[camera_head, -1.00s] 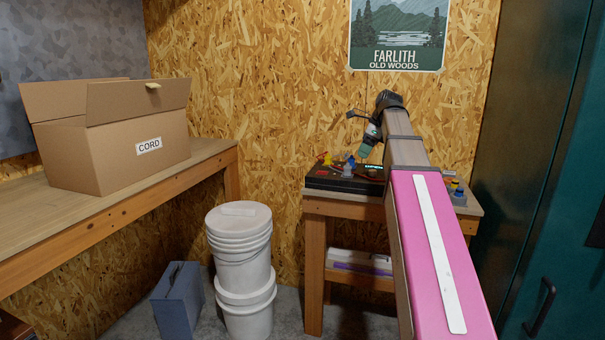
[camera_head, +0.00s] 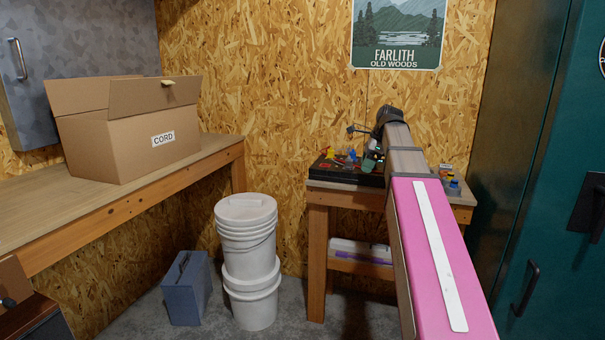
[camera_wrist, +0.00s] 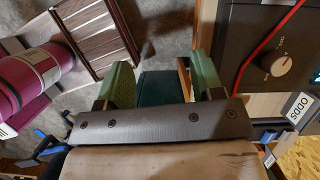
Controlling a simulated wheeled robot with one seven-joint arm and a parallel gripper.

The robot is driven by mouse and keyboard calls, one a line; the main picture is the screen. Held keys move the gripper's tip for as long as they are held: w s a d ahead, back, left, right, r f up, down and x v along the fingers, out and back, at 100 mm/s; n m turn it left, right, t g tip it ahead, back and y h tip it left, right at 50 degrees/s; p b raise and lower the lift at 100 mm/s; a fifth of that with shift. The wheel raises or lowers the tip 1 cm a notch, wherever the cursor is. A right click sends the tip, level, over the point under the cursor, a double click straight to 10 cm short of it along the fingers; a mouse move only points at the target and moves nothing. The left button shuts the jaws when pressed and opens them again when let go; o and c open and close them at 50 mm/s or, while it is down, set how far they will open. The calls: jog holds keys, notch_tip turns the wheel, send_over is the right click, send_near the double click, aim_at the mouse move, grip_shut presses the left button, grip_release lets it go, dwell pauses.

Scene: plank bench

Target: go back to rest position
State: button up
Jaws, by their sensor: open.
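My gripper (camera_head: 369,163) is at the far end of my arm, over the small wooden workbench (camera_head: 319,196) in the head view. It is small there and partly hidden by my own arm. In the wrist view its two green fingers (camera_wrist: 162,78) stand wide apart, so it is open. A dark teal surface shows between and beyond the fingers; I cannot tell whether it is near them. I see nothing held.
A black case (camera_head: 338,177) and small coloured items lie on the workbench. A cardboard box (camera_head: 135,142) sits on the left bench. White buckets (camera_head: 247,235) and a blue-grey case (camera_head: 187,288) stand on the floor. A teal cabinet (camera_head: 545,190) borders the right.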

jog(key=s+a+f+n+h, duration=0.1)
jog(key=s+f+n, duration=0.35)
jog(key=f, duration=0.75)
jog(key=s+a+f+n+h, duration=0.1)
jog(key=s+f+n, duration=0.3)
jog(key=f, duration=0.9)
jog(key=s+f+n+h, duration=0.1)
jog(key=s+f+n, duration=0.4)
jog(key=f, duration=0.3)
jog(key=s+a+f+n+g+h, duration=0.1)
jog(key=s+f+n, duration=0.5)
jog(key=f, duration=0.2)
jog(key=shift+a+f, duration=0.25)
